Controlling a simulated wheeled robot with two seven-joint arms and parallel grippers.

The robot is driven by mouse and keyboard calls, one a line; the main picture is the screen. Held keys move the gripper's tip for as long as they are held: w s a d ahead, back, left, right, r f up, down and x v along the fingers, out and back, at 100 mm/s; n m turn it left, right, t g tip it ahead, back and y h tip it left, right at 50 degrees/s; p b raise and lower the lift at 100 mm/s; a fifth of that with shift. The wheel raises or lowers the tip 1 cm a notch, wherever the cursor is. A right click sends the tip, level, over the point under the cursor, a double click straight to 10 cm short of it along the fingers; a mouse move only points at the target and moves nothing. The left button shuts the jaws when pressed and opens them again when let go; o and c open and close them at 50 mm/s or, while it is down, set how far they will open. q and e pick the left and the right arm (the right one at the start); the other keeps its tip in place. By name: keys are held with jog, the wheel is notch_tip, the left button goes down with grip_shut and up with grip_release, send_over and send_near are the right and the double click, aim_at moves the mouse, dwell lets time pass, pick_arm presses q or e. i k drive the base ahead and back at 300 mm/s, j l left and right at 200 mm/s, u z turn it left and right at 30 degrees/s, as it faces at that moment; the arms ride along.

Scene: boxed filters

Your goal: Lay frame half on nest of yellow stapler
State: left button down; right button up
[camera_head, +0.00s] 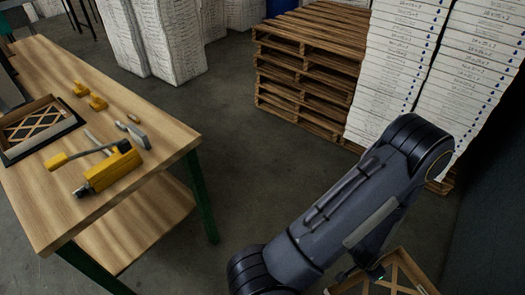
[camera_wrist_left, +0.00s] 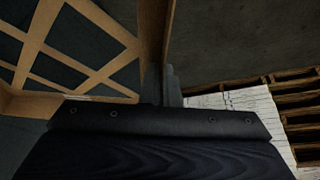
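A tan cardboard frame half with diagonal lattice strips (camera_wrist_left: 75,45) shows in the left wrist view. One of its side walls stands between the fingers of my left gripper (camera_wrist_left: 162,85), which looks shut on it. In the head view, part of this frame half (camera_head: 412,279) shows at the bottom right edge, beyond the table. The yellow stapler (camera_head: 108,170) lies on the wooden table at the left. A dark nest (camera_head: 48,149) sits left of it with another lattice frame (camera_head: 30,128) in it. My right gripper is not in view.
The wooden table (camera_head: 60,200) has green legs and a lower shelf. Stacked pallets (camera_head: 305,65) and tall stacks of white boxes (camera_head: 410,60) stand behind. Open floor lies between.

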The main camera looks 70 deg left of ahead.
aim_at(62, 172)
jog(key=u, duration=0.4)
jog(key=i+u, duration=0.15)
jog(key=u, duration=0.3)
jog(key=l+u, duration=0.1)
jog(key=u, duration=0.3)
jog(key=i+l+u, duration=0.1)
jog(key=u, duration=0.3)
jog(key=l+u, duration=0.1)
jog(key=u, duration=0.35)
